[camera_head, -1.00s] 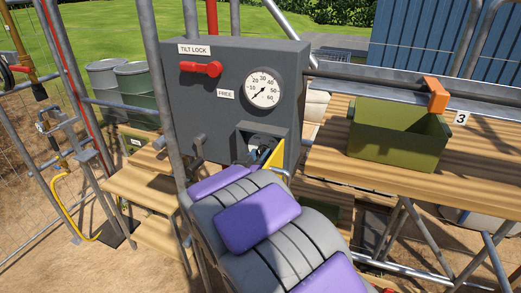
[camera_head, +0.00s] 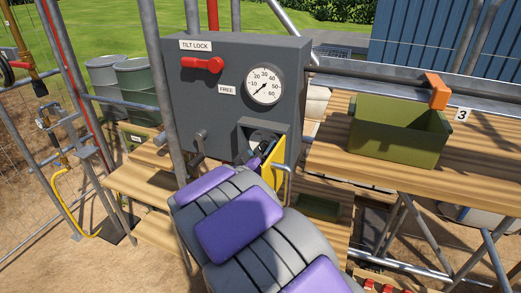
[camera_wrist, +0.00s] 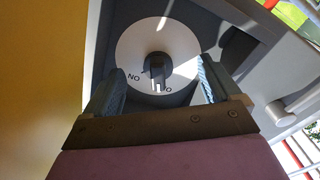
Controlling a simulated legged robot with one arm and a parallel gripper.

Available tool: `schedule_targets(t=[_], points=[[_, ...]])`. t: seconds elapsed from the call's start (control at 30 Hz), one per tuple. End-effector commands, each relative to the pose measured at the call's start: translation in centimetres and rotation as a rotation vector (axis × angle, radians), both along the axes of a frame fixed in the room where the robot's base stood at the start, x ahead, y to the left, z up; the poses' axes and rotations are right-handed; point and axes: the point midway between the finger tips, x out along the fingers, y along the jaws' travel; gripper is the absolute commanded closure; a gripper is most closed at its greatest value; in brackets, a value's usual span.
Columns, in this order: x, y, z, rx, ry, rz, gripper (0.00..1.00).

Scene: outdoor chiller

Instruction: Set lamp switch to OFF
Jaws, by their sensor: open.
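A round white dial (camera_wrist: 133,45) with a dark knob (camera_wrist: 157,72) at its middle fills the top of the wrist view. Lettering that reads like an upside-down "ON" is left of the knob; a second label below it is partly hidden. My gripper (camera_wrist: 158,80) is open, with one blue-padded finger on each side of the knob and visible gaps between. In the head view, my gripper (camera_head: 262,152) reaches the recessed box (camera_head: 246,127) low on the grey panel (camera_head: 215,110). My arm and gripper mostly hide the dial there.
A yellow door (camera_head: 274,165) stands open at the right of the box. The panel also carries a red tilt lock handle (camera_head: 203,64) and a gauge (camera_head: 263,86). A wooden bench (camera_head: 345,170) with a green bin (camera_head: 400,135) is to the right.

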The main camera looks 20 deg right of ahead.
Motion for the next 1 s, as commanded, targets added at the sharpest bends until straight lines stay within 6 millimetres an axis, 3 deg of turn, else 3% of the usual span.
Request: schedule_targets(t=[0.3,1.0], points=[[-0.2,0.4,0.0,-0.001,-0.001,0.002,0.07],[-5.6,4.2,0.0,-0.001,0.001,0.002,0.07]])
